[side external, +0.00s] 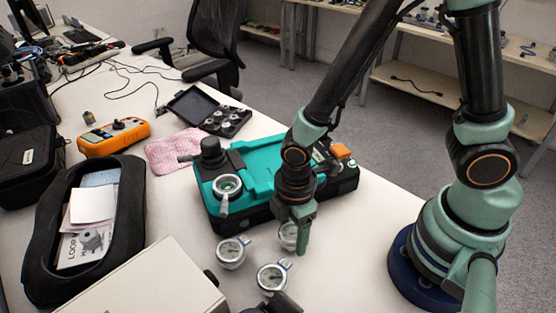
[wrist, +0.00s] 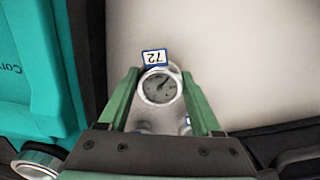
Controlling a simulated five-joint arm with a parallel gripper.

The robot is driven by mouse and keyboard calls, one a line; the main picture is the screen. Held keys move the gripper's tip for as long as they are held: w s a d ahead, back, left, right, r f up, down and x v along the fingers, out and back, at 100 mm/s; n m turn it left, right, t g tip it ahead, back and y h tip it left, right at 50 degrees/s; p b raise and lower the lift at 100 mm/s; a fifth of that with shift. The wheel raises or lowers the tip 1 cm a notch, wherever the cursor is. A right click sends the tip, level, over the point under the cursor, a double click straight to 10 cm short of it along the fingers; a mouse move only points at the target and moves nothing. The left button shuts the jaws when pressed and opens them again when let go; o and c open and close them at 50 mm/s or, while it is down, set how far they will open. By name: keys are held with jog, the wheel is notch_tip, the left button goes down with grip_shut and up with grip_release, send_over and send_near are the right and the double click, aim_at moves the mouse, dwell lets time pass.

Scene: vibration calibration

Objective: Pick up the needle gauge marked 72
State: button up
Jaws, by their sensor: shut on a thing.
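The needle gauge marked 72 (wrist: 161,87) shows in the wrist view, a round silver dial with a blue-edged tag (wrist: 154,57) that reads 72. My gripper (wrist: 162,80) has one green finger on each side of this gauge and is shut on it. In the side view my gripper (side external: 302,240) points down at a gauge (side external: 288,236), which it partly hides. Two more round gauges stand close by on the white table, one to the left (side external: 231,253) and one nearer the camera (side external: 272,278). I cannot read their tags.
The teal and black instrument case (side external: 262,172) stands just behind the gauges, with another gauge (side external: 227,186) on it. A white box (side external: 150,285) and an open black case (side external: 45,235) lie to the left.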

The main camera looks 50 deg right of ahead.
aim_at(293, 231)
jog(key=shift+r, duration=0.15)
notch_tip(293, 231, up, 24)
dwell(1.1)
